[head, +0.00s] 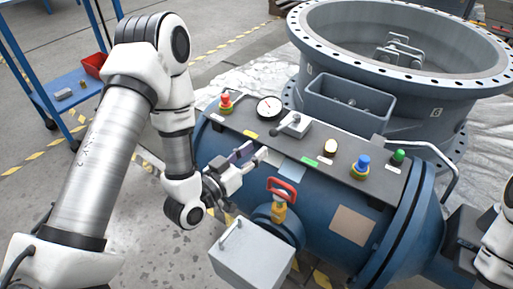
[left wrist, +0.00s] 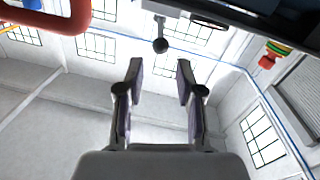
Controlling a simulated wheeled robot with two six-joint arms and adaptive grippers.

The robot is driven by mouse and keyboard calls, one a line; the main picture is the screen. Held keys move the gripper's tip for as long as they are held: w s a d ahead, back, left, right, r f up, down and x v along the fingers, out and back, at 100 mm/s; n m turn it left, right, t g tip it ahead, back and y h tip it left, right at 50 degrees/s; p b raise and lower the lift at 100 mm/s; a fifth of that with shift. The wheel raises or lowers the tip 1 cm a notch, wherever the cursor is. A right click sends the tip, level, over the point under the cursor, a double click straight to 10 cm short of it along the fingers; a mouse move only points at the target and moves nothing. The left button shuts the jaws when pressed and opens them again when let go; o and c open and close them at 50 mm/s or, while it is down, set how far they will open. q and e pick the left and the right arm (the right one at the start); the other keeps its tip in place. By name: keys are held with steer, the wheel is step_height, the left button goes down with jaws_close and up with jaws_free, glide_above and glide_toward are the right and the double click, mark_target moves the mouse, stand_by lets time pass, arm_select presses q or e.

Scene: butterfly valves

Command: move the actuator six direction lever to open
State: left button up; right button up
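The actuator is a blue cylinder (head: 312,215) with a dark top panel. On the panel, a grey block carries the direction lever (head: 285,128), which points down-left toward a yellow plate (head: 250,134); a green plate (head: 309,160) lies on the other side. The plates' text is too small to read. In the left wrist view the lever (left wrist: 160,44) ends in a dark ball, seen beyond the fingertips. My left gripper (head: 257,153) is open and empty, just in front of the panel and apart from the lever; its fingers (left wrist: 160,78) are spread. My right gripper is not in view.
A gauge (head: 269,107), a red button (head: 226,102) and several other knobs stand on the panel. A red-handled valve (head: 281,190) and a grey box (head: 252,256) sit in front. The large flanged valve body (head: 400,60) stands behind. A blue cart (head: 75,90) is at left.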

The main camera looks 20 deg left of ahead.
mark_target(285, 125)
arm_select(q)
steer(key=shift+n, duration=0.3)
jaws_close()
steer(key=w+a+r+n+g+h+p, duration=0.25)
steer(key=w+a+n+h+p, duration=0.2)
steer(key=a+n+p, duration=0.5)
steer(key=b+x, duration=0.1)
steer(key=x, duration=0.2)
steer(key=b+x, duration=0.1)
steer(key=x, duration=0.2)
steer(key=d+f+b+x, duration=0.1)
steer(key=x, duration=0.3)
steer(key=shift+s, duration=0.25)
steer(key=d, duration=0.1)
steer(key=s+d+b, duration=0.1)
steer(key=shift+s+d+f, duration=0.1)
steer(key=shift+d+f, duration=0.2)
steer(key=shift+d, duration=0.05)
steer(key=shift+s+d, duration=0.15)
steer(key=shift+d, duration=0.25)
steer(key=shift+d, duration=0.1)
